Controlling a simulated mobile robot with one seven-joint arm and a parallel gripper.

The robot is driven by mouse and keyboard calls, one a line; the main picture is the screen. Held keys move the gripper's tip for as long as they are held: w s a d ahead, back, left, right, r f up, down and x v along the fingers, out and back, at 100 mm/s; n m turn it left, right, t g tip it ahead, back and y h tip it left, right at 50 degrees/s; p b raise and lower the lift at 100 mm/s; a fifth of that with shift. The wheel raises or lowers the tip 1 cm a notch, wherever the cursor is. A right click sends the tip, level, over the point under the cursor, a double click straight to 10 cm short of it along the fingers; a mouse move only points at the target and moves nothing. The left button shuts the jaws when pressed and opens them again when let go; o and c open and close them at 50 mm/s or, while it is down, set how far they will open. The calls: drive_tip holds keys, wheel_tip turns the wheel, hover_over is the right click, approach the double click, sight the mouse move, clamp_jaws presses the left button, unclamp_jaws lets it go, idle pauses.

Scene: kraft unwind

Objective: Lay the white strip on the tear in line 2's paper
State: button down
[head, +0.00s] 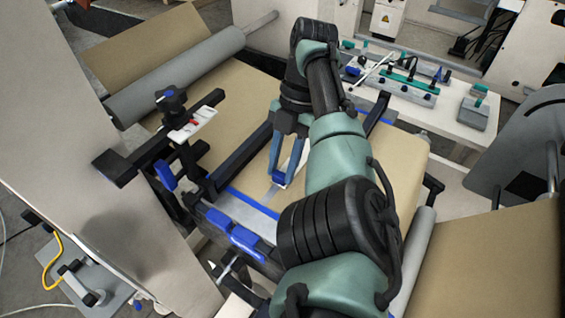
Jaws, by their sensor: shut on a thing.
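My gripper (281,179) points down over the tan paper web (236,100), its blue fingertips low and close to the sheet. It is shut on a thin pale piece that looks like the white strip (292,160), seen between the fingers; its full outline is hard to make out. A narrow greyish mark (268,193) shows on the paper beside the fingertips; I cannot tell whether it is the tear or a shadow. My arm hides the paper to the right of the gripper.
A black frame with a blue-edged metal plate (245,212) and blue clamps (232,238) crosses the web in front. A black-knobbed bracket (172,101) stands at left. A grey roller (175,75) lies behind it. A white bench (445,112) with tools stands at back right.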

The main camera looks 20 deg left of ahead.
drive_tip(key=shift+f, duration=0.1)
drive_tip(key=c, duration=0.5)
unclamp_jaws()
wheel_tip(320, 180, up, 10)
drive_tip(key=p, duration=0.5)
